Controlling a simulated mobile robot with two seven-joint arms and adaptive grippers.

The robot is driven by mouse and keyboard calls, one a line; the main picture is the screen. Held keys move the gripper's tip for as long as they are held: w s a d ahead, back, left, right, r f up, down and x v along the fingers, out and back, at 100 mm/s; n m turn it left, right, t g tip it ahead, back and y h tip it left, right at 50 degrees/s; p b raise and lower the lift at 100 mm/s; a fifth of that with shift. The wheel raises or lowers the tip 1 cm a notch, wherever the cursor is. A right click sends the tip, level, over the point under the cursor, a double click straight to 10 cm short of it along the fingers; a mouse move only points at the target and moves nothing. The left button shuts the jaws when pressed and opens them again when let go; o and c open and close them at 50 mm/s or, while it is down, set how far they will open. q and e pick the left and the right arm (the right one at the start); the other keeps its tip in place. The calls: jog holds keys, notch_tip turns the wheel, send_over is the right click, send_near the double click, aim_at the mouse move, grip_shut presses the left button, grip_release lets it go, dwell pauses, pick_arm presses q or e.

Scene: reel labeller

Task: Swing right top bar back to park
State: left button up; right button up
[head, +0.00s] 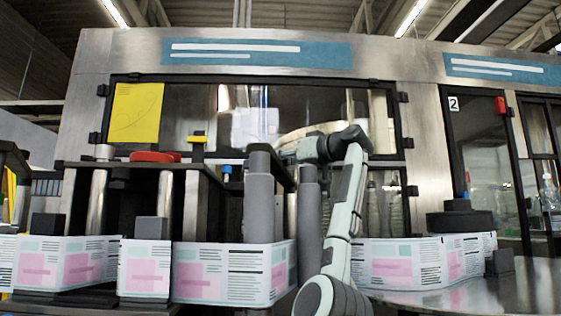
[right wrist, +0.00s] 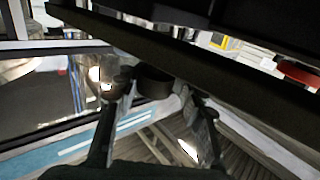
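The right top bar (head: 279,168) is a dark bar at the middle of the machine front in the head view, level with the tops of the grey rollers. In the right wrist view it crosses diagonally as a long dark beam (right wrist: 235,88). A short dark cylinder (right wrist: 154,82) sits at its edge. My right gripper (right wrist: 155,88) has its fingers apart, one on each side of this cylinder; firm contact is not visible. In the head view my right gripper (head: 287,148) is small and partly hidden near the bar's far end. My left gripper is out of view.
Grey rollers (head: 258,205) stand in front, with the printed label web (head: 225,272) running around them. A glazed machine door (head: 180,120) is behind. A red knob (head: 155,157) is at left.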

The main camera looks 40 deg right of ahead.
jog(key=shift+o, duration=1.1)
jog(key=shift+s+r, duration=0.1)
jog(key=shift+d, duration=0.15)
jog(key=shift+s, duration=0.1)
jog(key=s+d, duration=0.1)
jog(key=s, duration=0.6)
jog(key=shift+s+d, duration=0.1)
